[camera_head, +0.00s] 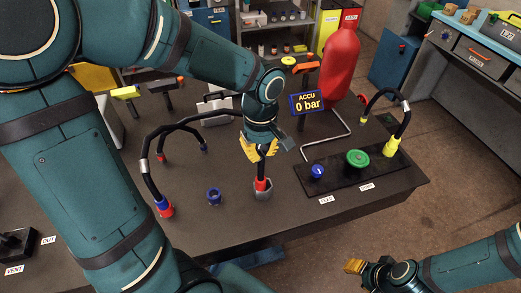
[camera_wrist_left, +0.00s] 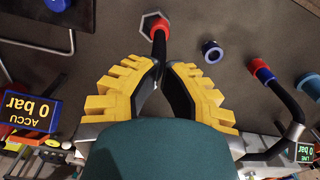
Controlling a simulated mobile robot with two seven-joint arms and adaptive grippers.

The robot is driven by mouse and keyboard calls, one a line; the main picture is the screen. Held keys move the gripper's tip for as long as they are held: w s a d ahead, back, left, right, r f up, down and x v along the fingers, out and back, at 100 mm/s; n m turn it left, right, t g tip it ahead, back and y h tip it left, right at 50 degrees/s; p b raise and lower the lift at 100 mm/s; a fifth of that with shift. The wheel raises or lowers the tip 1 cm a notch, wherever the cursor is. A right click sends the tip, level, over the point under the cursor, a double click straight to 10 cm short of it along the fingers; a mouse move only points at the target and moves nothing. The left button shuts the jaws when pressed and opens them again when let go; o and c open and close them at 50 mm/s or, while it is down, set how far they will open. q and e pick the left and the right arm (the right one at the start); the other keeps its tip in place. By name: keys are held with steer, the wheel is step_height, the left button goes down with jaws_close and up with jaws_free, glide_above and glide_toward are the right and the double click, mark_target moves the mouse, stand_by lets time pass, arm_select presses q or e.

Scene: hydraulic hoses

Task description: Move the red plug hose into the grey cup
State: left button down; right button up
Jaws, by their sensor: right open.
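My right gripper (camera_head: 355,266) is open and empty, off the table's front edge at lower right.
A blue cup (camera_head: 213,197) stands empty left of the grey cup. A red cup (camera_head: 166,210) holds a blue-banded hose end. A black panel (camera_head: 335,177) with blue and green knobs lies right; a display (camera_head: 306,103) reads 0 bar. A red tank (camera_head: 341,62) stands behind.

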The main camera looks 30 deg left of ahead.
arm_select(q)
steer(key=shift+r, duration=0.45)
step_height(320, 180, up, 11)
